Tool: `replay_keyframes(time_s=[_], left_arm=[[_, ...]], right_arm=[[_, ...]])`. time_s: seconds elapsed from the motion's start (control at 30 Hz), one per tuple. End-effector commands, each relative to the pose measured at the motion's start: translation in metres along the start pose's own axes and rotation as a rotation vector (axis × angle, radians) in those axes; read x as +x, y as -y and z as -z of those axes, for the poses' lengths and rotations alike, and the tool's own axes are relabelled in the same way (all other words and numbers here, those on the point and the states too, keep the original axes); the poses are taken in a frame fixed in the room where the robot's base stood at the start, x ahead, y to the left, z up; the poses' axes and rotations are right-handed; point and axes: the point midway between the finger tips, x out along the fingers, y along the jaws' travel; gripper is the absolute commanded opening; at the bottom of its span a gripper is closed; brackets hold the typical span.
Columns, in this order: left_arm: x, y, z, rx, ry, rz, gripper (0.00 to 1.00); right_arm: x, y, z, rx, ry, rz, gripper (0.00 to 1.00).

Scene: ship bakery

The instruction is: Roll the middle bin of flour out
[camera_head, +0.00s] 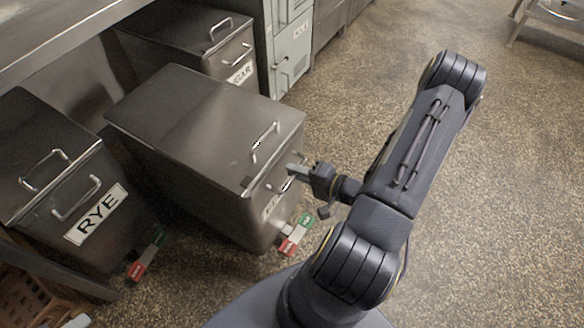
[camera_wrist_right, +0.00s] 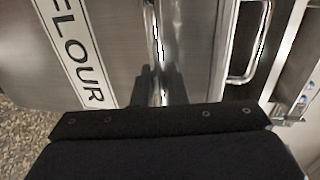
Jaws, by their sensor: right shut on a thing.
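The middle bin (camera_head: 190,130) is a metal box with a hinged lid. It stands on the floor and juts out past the bins on both sides. Its front label is mostly hidden in the head view, but the wrist view shows the FLOUR label (camera_wrist_right: 80,50). My right gripper (camera_head: 290,174) is at the bin's front and shut on its front handle (camera_wrist_right: 157,40), which runs between the fingers in the wrist view. A lid handle (camera_head: 265,141) sits above it. A red and green pedal (camera_head: 297,234) shows at the bin's foot. My left gripper is out of view.
The RYE bin (camera_head: 45,165) stands to the left with its own pedal (camera_head: 147,257). Another labelled bin (camera_head: 185,32) stands behind. A counter (camera_head: 50,35) overhangs the bins at the left. A pale cabinet (camera_head: 290,45) is at the back. Speckled floor (camera_head: 530,180) is open at the right.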

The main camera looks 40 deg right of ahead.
Motion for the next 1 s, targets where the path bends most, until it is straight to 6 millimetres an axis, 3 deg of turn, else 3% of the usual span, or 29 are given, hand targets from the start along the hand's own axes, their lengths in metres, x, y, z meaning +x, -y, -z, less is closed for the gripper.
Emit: replay_keyframes(time_s=[0.2,0.23,0.33,0.67,1.0], left_arm=[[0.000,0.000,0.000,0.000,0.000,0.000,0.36],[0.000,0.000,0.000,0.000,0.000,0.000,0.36],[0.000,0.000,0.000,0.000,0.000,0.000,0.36],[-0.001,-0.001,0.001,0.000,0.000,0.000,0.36],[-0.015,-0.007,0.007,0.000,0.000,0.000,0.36]], right_arm=[[0.000,-0.001,0.000,-0.001,0.002,-0.001,0.00],[0.000,-0.001,0.000,-0.001,0.002,-0.001,0.16],[0.000,0.000,0.000,-0.001,0.001,-0.001,0.29],[-0.004,0.000,0.001,0.000,-0.002,-0.002,0.30],[-0.057,0.002,0.001,0.000,-0.003,-0.004,0.30]])
